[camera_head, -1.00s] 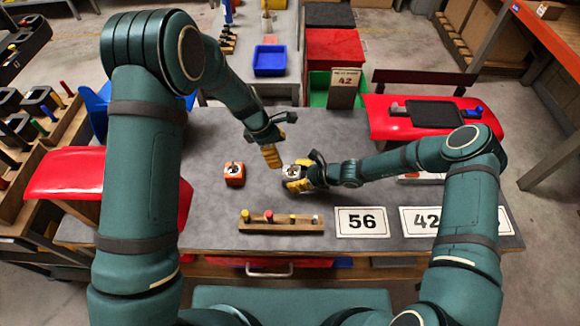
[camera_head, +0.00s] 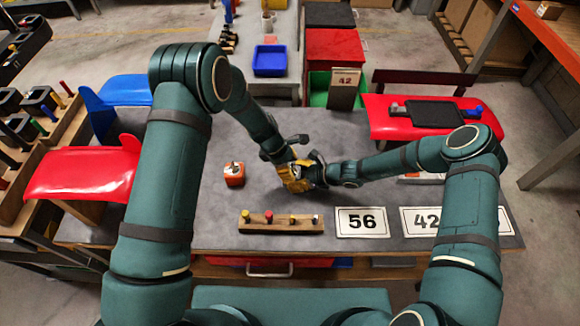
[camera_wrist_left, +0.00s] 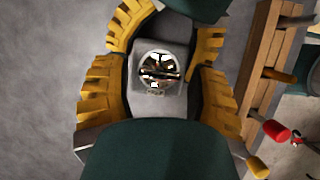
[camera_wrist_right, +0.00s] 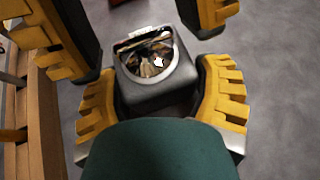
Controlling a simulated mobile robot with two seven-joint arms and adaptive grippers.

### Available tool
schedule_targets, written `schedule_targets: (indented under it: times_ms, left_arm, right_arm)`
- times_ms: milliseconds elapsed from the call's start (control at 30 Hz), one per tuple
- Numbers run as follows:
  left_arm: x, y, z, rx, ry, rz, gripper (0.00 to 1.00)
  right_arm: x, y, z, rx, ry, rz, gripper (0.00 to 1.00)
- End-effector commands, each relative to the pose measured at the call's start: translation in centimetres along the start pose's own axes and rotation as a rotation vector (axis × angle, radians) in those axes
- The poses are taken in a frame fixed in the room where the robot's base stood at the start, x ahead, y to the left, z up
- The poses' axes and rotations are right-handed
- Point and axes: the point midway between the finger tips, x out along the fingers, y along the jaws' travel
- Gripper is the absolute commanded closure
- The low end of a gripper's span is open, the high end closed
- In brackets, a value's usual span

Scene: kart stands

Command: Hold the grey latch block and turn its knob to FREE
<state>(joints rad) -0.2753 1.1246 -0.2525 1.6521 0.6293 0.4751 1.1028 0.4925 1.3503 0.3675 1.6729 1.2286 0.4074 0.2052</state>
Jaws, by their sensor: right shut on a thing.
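The grey latch block (camera_wrist_right: 155,95) is between the yellow fingers of my right gripper (camera_wrist_right: 160,100), which is shut on it. Its shiny round knob (camera_wrist_left: 158,68) faces up in the left wrist view and also shows in the right wrist view (camera_wrist_right: 147,58). My left gripper (camera_wrist_left: 160,90) is open, with its yellow fingers spread on either side of the block and knob, with gaps visible. In the head view, my left gripper (camera_head: 292,176) and right gripper (camera_head: 308,178) meet over the table and hide most of the block. I cannot read the knob's setting.
An orange block with a knob (camera_head: 234,174) stands left of the grippers on the grey table (camera_head: 215,215). A wooden rack with coloured pegs (camera_head: 281,222) and a "56" card (camera_head: 362,222) lie nearer. A blue bin (camera_head: 270,60) stands beyond.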

Motion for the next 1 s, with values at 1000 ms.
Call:
schedule_targets:
  times_ms: [1000]
  left_arm:
    - [0.16, 0.10, 0.01, 0.320, 0.000, -0.136, 0.95]
  right_arm:
    - [0.05, 0.04, 0.09, -0.001, -0.002, 0.001, 0.51]
